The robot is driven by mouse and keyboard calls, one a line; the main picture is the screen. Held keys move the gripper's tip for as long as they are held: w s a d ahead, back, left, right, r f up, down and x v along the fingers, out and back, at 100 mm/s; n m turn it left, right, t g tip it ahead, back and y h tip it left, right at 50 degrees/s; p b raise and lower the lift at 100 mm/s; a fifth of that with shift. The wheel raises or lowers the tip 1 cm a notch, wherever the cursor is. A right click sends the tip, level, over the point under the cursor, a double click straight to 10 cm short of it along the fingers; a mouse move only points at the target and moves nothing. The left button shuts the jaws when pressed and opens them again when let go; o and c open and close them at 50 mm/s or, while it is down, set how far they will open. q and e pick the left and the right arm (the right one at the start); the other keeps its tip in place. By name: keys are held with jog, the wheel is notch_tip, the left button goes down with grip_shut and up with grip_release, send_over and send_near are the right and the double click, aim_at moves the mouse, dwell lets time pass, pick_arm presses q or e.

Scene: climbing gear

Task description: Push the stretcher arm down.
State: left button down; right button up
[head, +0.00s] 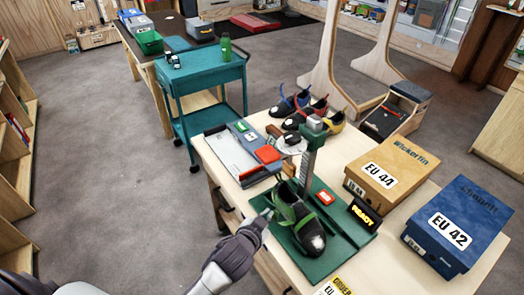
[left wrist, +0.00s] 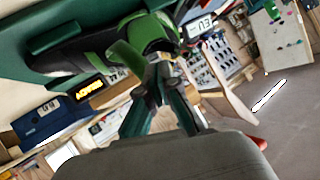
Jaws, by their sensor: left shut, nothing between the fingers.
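The shoe stretcher has a green base (head: 335,243) on the workbench. A black shoe (head: 307,232) with green straps sits on it. A grey bar (head: 308,155), which looks like the stretcher arm, stands raised behind the shoe with a grey-green block at its top. My left gripper (head: 267,214) is shut and empty, just left of the shoe's heel. In the left wrist view its fingers (left wrist: 161,82) are close to the shoe's green straps (left wrist: 140,45); I cannot tell whether they touch. My right gripper is not in view.
An EU 44 box (head: 392,168) and a blue EU 42 box (head: 457,225) stand on the right of the bench. Several shoes (head: 300,108) are at the back. A teal cart (head: 205,75) stands beyond.

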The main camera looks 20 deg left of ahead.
pick_arm(q)
jog(key=w+d+r+m+t+h, duration=0.3)
jog(key=w+d+r+m+h, duration=0.15)
jog(key=r, duration=0.45)
jog(key=w+d+r+m+t+h, duration=0.25)
jog(key=d+r, duration=0.25)
jog(key=r, duration=0.4)
jog(key=s+d+r+m+g+h+p, duration=0.1)
jog(key=s+d+r+m+g+h, duration=0.1)
jog(key=d+r+m+g+h, duration=0.55)
jog(key=s+d+r+m+g+h, duration=0.2)
jog(key=d+m+g+h, duration=0.3)
jog(key=m, duration=0.6)
jog(key=a+f+m+g+y, duration=0.5)
jog(key=a+g+y, duration=0.15)
jog(key=y, duration=0.45)
jog(key=w+a+r+n+t+y, duration=0.1)
jog(key=a+y, duration=0.3)
jog(key=a, duration=0.5)
jog(key=w+a+r+n+t+y+p, duration=0.1)
jog(key=w+a+r+y, duration=0.2)
jog(key=a, duration=0.6)
jog(key=shift+y, duration=1.25)
